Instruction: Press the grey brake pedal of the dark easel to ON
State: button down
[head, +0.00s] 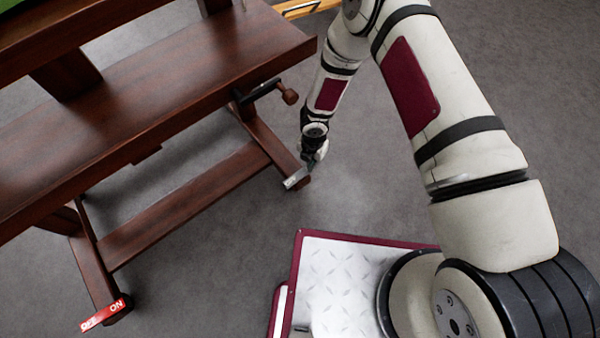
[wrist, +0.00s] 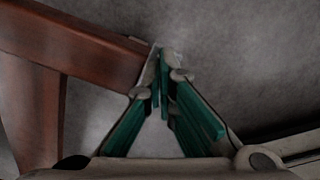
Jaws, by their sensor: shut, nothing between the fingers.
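The dark wooden easel (head: 190,85) fills the left of the head view. Its grey brake pedal (head: 295,178) sits at the end of the right foot, a small light plate. My gripper (head: 309,167) is shut and empty, pointing down right at this pedal. In the wrist view the green-padded fingertips (wrist: 162,76) meet beside the end of the wooden foot (wrist: 105,52), and a pale grey sliver by the tips seems to be the pedal. The fingers partly hide it. I cannot tell whether they touch it or which way it is tilted.
A red pedal (head: 106,314) marked OFF and ON is on the easel's left foot. A crank with a wooden knob (head: 289,96) sticks out above my gripper. Grey floor (head: 365,200) is clear to the right of the foot.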

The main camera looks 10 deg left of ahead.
jog(key=shift+f, duration=0.3)
jog(key=shift+r, duration=0.15)
jog(key=shift+r+p, duration=2.25)
jog(key=shift+r, duration=1.2)
